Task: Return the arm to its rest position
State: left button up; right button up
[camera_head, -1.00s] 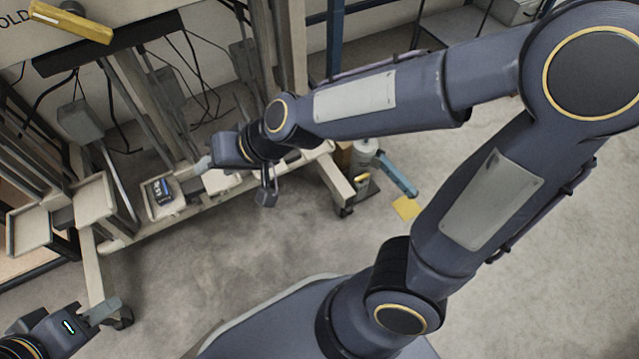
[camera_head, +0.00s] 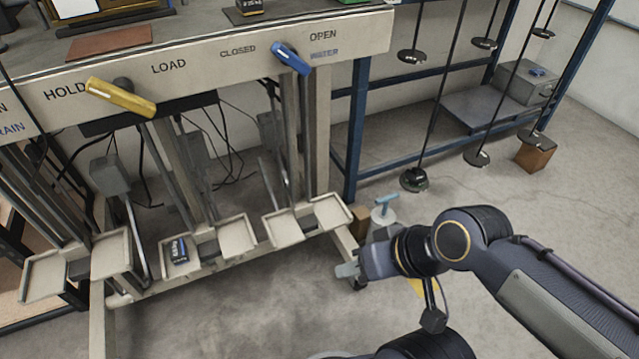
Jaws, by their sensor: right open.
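My right arm comes in from the lower right, bent at a joint. My right gripper (camera_head: 350,271) points left, in front of the frame's right leg, with open jaws and nothing seen between them. It is apart from the trays. My left gripper is out of the picture. A yellow lever (camera_head: 120,97) sits at HOLD and slants down to the right. A blue lever (camera_head: 291,58) sits on the panel between CLOSED and OPEN.
The lever frame (camera_head: 215,66) carries several low trays; one tray (camera_head: 199,265) holds a dark labelled block (camera_head: 178,249). A blue rack (camera_head: 355,140) with hanging black weights (camera_head: 414,179) stands behind. A wooden block (camera_head: 535,153) is at the right. Floor is free in front.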

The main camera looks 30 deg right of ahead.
notch_tip(320, 180, up, 36)
jog(key=p, duration=3.5)
jog(key=shift+r+p, duration=0.25)
jog(key=shift+p, duration=0.1)
